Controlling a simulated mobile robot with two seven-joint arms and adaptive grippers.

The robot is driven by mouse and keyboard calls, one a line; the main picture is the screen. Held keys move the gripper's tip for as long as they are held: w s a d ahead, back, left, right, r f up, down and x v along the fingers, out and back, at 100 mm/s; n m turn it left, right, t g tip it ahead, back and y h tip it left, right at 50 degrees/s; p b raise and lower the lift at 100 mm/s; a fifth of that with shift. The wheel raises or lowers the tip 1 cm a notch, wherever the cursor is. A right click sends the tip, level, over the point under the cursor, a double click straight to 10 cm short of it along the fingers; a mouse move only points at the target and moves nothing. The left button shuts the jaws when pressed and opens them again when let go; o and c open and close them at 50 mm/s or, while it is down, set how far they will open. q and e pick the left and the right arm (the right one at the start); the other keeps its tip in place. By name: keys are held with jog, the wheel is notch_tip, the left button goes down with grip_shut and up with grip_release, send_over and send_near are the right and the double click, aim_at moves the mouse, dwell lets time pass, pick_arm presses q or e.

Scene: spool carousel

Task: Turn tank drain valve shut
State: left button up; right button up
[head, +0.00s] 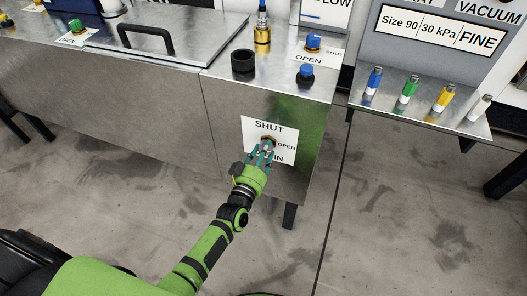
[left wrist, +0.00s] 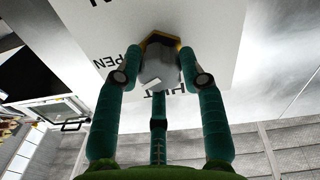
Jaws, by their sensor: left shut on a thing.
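The tank drain valve (head: 267,140) sits on the front face of the metal tank, on a white label (head: 251,135) reading SHUT at the top and OPEN at the right. The lower word is partly hidden by my gripper. My left gripper (head: 264,152), green with teal fingers, reaches up to the valve and is shut on its knob. In the left wrist view the grey knob (left wrist: 159,66) with a yellow rim lies between the fingertips (left wrist: 160,78). A pale mark shows on the knob; its exact direction I cannot tell. My right gripper is not in view.
On the tank top stand a black cup (head: 243,62), a brass fitting (head: 262,36), a blue-topped valve (head: 305,75) and another blue valve with its own label (head: 313,43). A shelf (head: 420,108) with several coloured vials is at right. The floor in front is clear.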

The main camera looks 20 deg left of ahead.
pick_arm(q)
jog(key=n, duration=0.4)
jog(key=n+b, duration=0.1)
jog(key=n, duration=0.4)
jog(key=n+b, duration=0.1)
jog(key=n, duration=0.3)
jog(key=shift+s+d+f, duration=0.1)
jog(key=shift+d+f, duration=0.15)
jog(key=shift+d, duration=0.05)
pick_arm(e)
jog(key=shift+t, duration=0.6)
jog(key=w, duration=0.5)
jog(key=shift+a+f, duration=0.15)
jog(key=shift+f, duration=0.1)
pick_arm(q)
jog(key=shift+n, duration=0.3)
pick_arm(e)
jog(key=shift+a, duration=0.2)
pick_arm(q)
jog(key=o, duration=1.1)
jog(key=shift+o, duration=0.2)
jog(key=shift+r, duration=0.15)
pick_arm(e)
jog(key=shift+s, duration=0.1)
